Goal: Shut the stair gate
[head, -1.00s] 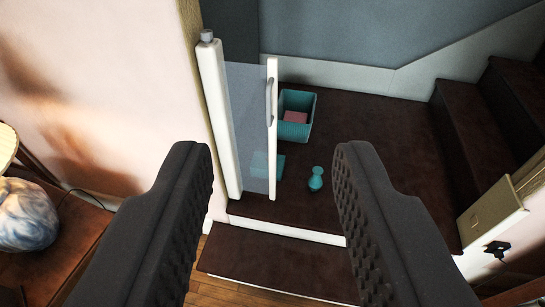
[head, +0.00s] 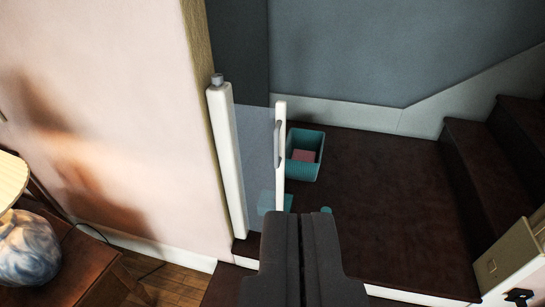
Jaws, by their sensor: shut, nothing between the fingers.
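The stair gate (head: 256,150) stands open at the left side of the stair opening. It is a clear panel with a white post at the wall and a white free edge (head: 280,150) that carries a grey handle (head: 277,145). My gripper (head: 301,215) is shut and empty. In the picture its tips lie just below and right of the gate's free edge; I cannot tell how far apart they are in depth. A beige latch post (head: 508,255) stands at the right side of the opening. The gate's lower end is partly hidden.
On the dark landing, a teal basket (head: 304,155) with a pink thing inside stands behind the gate. A teal box (head: 268,203) shows through the panel. A small teal vase (head: 326,210) is mostly hidden by my gripper. Dark stairs (head: 480,150) rise at right. A side table (head: 85,262) with a lamp is at left.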

